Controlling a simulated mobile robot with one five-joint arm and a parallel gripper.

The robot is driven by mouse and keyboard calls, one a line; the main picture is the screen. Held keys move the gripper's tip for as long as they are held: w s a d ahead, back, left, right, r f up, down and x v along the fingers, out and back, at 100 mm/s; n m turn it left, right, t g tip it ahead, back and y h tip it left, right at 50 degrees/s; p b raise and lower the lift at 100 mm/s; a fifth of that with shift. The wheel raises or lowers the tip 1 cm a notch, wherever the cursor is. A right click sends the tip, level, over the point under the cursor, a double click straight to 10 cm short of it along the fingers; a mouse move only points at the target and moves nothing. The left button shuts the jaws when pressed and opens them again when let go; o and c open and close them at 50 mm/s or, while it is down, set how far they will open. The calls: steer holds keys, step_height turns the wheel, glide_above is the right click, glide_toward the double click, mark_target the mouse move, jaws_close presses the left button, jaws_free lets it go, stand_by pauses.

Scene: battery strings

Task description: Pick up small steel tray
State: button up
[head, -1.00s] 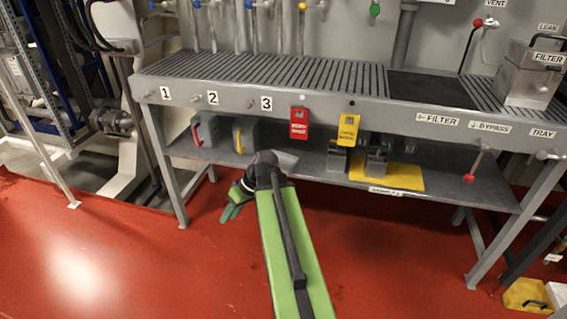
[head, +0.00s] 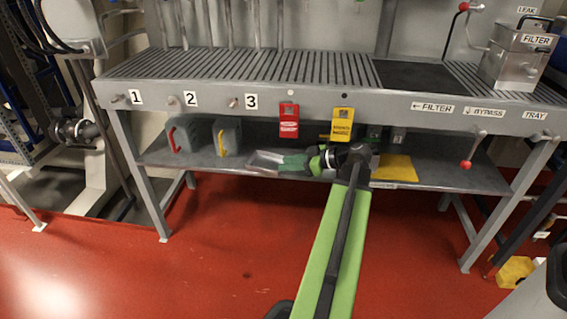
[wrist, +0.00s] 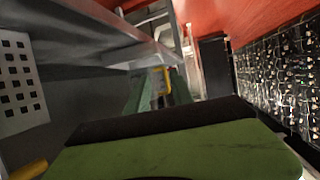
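The small steel tray (head: 262,160) appears as a flat, pale grey shape on the lower shelf of the bench. It lies just left of my gripper (head: 285,163), whose green fingers point left across its right side in the head view. I cannot tell whether they touch it. In the wrist view, the two green fingers of my gripper (wrist: 160,88) stand apart, with a yellow-handled thing visible beyond the gap. The gripper looks open and empty. The tray cannot be made out clearly in the wrist view.
Grey cases with red (head: 180,135) and yellow (head: 226,136) handles stand left on the lower shelf (head: 450,178). Red (head: 289,121) and yellow (head: 341,124) tags hang from the bench front above it. A yellow mat (head: 395,169) lies right of my wrist. The red floor (head: 230,250) in front is clear.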

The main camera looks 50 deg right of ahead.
mark_target(267, 163)
steer(key=b+x, duration=0.4)
steer(key=x, duration=0.7)
steer(key=shift+w+a+f, duration=0.1)
steer(key=shift+a+f, duration=0.05)
steer(key=shift+a, duration=0.05)
steer(key=shift+w+a+f+b, duration=0.2)
steer(key=shift+w+b, duration=0.15)
steer(key=shift+w, duration=0.25)
steer(key=shift+r, duration=0.1)
steer(key=shift+c, duration=0.2)
jaws_close()
stand_by(0.3)
